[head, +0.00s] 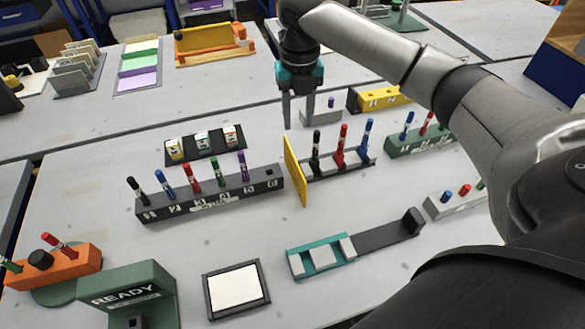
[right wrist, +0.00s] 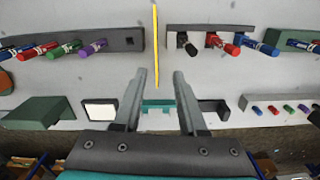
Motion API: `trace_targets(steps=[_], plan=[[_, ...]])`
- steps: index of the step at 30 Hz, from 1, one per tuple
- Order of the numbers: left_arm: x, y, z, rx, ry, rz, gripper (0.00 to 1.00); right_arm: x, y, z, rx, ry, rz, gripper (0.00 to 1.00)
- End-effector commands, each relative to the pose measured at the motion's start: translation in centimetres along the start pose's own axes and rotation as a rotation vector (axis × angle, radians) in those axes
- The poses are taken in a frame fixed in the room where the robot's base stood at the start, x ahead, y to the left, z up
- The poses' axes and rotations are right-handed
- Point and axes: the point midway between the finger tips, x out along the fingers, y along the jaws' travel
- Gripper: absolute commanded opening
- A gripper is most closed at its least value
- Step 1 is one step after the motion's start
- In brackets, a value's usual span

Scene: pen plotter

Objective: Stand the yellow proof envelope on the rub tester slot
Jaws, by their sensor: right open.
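The yellow proof envelope (head: 294,170) stands upright, nearly edge-on, between the numbered pen rack and a smaller rack of pens. In the right wrist view the envelope (right wrist: 156,40) is a thin yellow strip, its lower end between my fingertips in the picture. My right gripper (head: 298,115) is open and empty, behind and above the envelope, apart from it. The fingers (right wrist: 160,76) are spread in the wrist view. A teal fixture with grey blocks (head: 304,262) and a dark strip (head: 385,237) lies at front; it may be the rub tester, but I cannot tell. My left gripper is not in view.
The numbered dark rack (head: 215,197) holds several pens left of the envelope. A smaller rack (head: 345,166) holds black, red and blue pens to its right. A white framed pad (head: 236,288) and green READY box (head: 130,292) stand at front. Table between is clear.

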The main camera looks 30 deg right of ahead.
Motion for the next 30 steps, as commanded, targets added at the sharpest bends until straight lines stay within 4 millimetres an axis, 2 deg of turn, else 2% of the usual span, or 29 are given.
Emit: trace_targets(steps=[6, 8, 18, 21, 30], plan=[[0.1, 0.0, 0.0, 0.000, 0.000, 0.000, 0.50, 0.3, 0.0, 0.0, -0.110, 0.013, 0.003, 0.41], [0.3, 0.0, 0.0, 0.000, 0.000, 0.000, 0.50, 1.1, 0.0, -0.1, -0.113, 0.016, 0.003, 0.41], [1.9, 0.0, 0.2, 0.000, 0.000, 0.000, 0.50, 8.1, 0.1, -0.1, -0.111, 0.014, 0.003, 0.41], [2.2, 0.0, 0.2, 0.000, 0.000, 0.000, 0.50, 9.2, 0.1, -0.1, -0.109, 0.014, 0.003, 0.41], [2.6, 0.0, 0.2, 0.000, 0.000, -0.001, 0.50, 11.1, 0.3, -0.2, -0.111, 0.013, 0.003, 0.41]])
